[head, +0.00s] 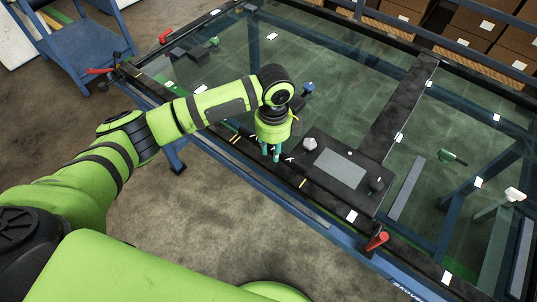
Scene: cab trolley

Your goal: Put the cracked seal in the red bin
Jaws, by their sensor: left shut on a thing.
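My left gripper (271,154) points down over the near edge of the dark frame, just left of a black panel with a grey screen (341,168). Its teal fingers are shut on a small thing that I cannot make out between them. I cannot pick out a cracked seal elsewhere, and no red bin shows. My right gripper is not in view.
A large glass-covered frame (215,70) fills the middle and right. Red-handled clamps (377,240) sit along its edge. A blue cart (80,45) stands at upper left, and cardboard boxes (480,28) at upper right. Bare floor (215,215) lies in front.

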